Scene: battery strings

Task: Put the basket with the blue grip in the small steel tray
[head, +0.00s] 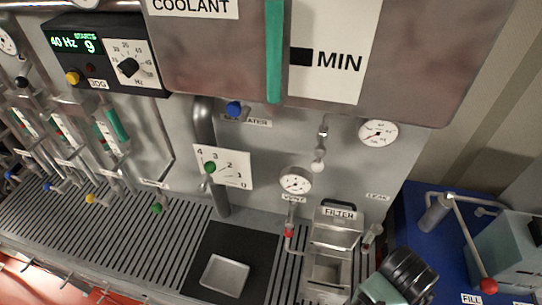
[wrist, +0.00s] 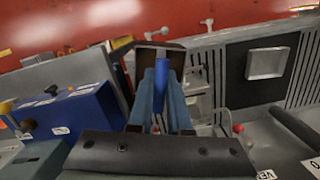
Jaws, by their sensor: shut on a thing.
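The blue grip (wrist: 161,75) of the basket stands upright between my two fingers in the wrist view. My gripper (wrist: 163,95) is shut on it. A dark brown box-like part (wrist: 146,54), which looks like the basket, shows just beyond the fingertips; most of it is hidden. In the head view my gripper (head: 368,294) is only partly seen at the bottom edge, right of the filter housing, and the basket cannot be made out there. The small steel tray (head: 225,273) lies empty on a black mat, left of my gripper. The tray also shows at upper right in the wrist view (wrist: 267,63).
The filter housing (head: 337,225) stands between my gripper and the tray, with a gauge (head: 296,181) and pipe nearby. A blue unit (head: 425,226) with a red-knobbed lever (head: 488,285) is at right. The coolant tank (head: 430,60) overhangs above. The black mat (head: 255,240) is otherwise clear.

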